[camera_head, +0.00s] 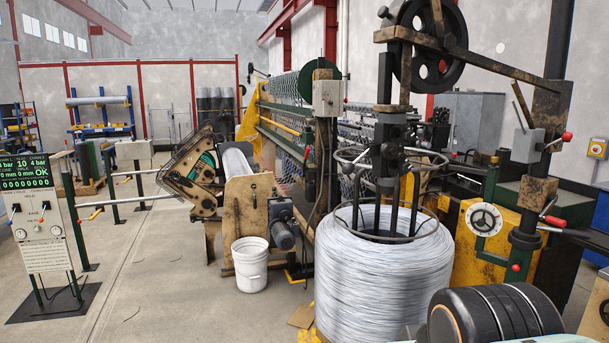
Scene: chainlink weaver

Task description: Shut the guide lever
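I cannot tell for sure which lever is the guide lever. A lever with a red grip (553,221) sticks out to the right on the dark post at the right, beside a white dial with a handwheel (485,220). A higher lever with a red knob (566,137) angles up from a grey block (527,145) on the same post. Levers with pale knobs (362,155) stand by the dark guide post above the wire coil (383,270). Whether any of these is open or shut is not clear. My gripper is not in view.
My own dark rounded arm link fills the bottom right, in front of the machine. The large wire coil stands left of it. A white bucket (250,265) is on the floor, with a control panel (40,215) at far left. The left floor is mostly clear.

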